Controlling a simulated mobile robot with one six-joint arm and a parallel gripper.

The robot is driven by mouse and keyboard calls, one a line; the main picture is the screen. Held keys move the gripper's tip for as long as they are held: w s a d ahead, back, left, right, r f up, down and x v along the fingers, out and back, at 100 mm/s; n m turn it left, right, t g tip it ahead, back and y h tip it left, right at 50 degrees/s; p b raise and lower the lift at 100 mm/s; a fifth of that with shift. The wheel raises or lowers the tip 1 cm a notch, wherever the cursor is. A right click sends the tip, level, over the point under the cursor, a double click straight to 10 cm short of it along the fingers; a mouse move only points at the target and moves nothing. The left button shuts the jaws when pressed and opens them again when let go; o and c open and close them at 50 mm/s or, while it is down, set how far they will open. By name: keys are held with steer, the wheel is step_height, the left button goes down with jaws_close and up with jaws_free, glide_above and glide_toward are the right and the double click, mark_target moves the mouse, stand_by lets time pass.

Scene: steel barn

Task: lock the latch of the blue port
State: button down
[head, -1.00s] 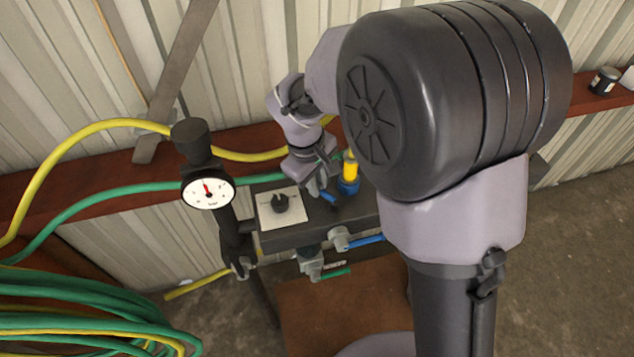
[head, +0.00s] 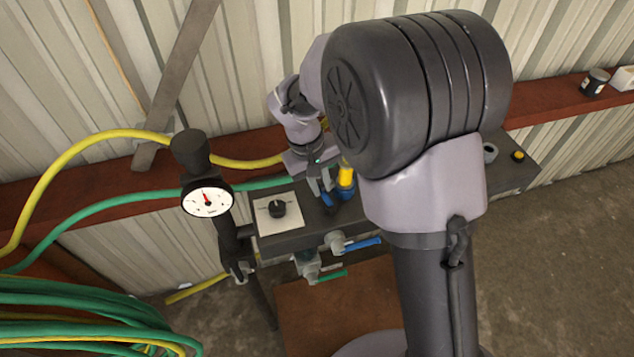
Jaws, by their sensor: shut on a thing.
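The blue port (head: 346,190) is a blue collar on the dark bench, with a yellow plug (head: 346,173) standing upright in it. A small blue latch lever (head: 327,199) shows just left of the collar. My gripper (head: 324,195) points down beside the port, its fingers shut on the blue latch. The fingers hide part of the latch, and my arm covers the bench just right of the port. I cannot tell whether the latch is fully seated.
A black knob on a white plate (head: 277,211) and a pressure gauge (head: 207,201) stand to the left. A blue valve handle (head: 362,243) and a green valve handle (head: 331,275) project from the bench front. Yellow and green hoses (head: 70,310) lie at left.

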steer(key=shift+w+d+m, duration=0.15)
steer(key=shift+d+m, duration=0.15)
steer(key=shift+m, duration=0.4)
steer(key=c, duration=1.4)
jaws_free()
